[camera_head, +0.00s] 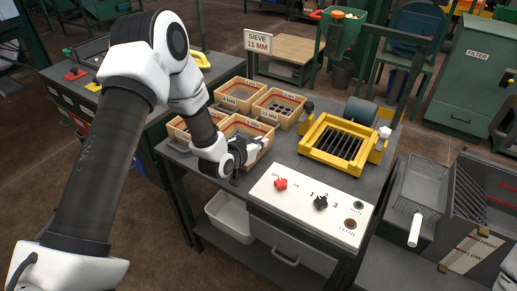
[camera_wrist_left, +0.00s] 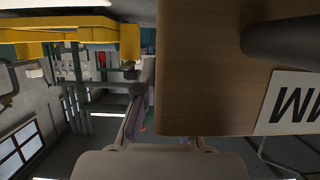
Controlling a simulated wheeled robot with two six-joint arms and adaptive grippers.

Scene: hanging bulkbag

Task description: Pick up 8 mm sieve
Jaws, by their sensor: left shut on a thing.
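Several open wooden box sieves stand in a cluster on the dark bench in the head view. The front right sieve (camera_head: 250,123) is at my left gripper (camera_head: 263,141), which is shut on its near side. In the left wrist view, a wooden wall (camera_wrist_left: 205,90) fills the right half, with a black knob and a white label (camera_wrist_left: 290,103) ending in "MM"; the number is cut off. One finger (camera_wrist_left: 135,118) shows beside this wall; the other is hidden. A clear gap under the sieve cannot be made out. My right gripper is not in view.
Beside it are the front left sieve (camera_head: 180,126), back left sieve (camera_head: 240,94) and back right sieve (camera_head: 280,107). A yellow sieve frame (camera_head: 309,136) and a control panel (camera_head: 300,207) are to the right. A sign (camera_head: 258,41) reads "SIEVE 11 MM". A wire basket (camera_head: 420,192) stands far right.

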